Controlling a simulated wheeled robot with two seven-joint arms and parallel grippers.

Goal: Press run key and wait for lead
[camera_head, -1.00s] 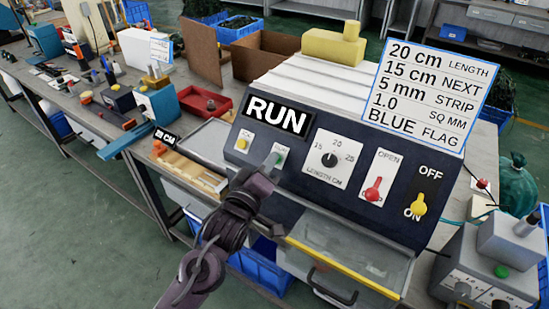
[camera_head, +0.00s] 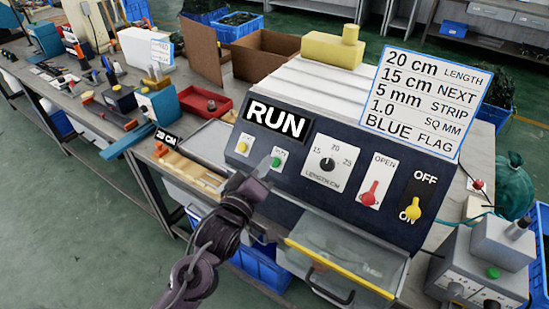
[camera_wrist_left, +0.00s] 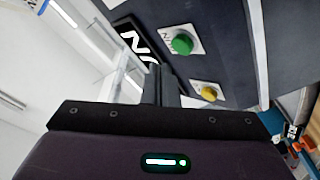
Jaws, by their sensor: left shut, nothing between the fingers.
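The machine (camera_head: 300,185) has a dark sloping panel with a RUN sign (camera_head: 276,119). Below the sign are a green key (camera_head: 278,159) and a yellow key (camera_head: 242,146). The green key (camera_wrist_left: 182,44) and the yellow key (camera_wrist_left: 209,91) also show in the left wrist view. My left gripper (camera_head: 264,167) is shut and empty, just below and left of the green key. In the wrist view its fingers (camera_wrist_left: 160,84) appear apart from the green key. No lead can be made out. My right gripper is out of view.
The panel also holds a length dial (camera_head: 327,164), a red lever (camera_head: 370,194) and a yellow OFF/ON switch (camera_head: 413,208) pointing to ON. A drawer with a yellow edge (camera_head: 340,268) is below. A sign board (camera_head: 430,100) stands on the right, a red tray (camera_head: 205,102) at left.

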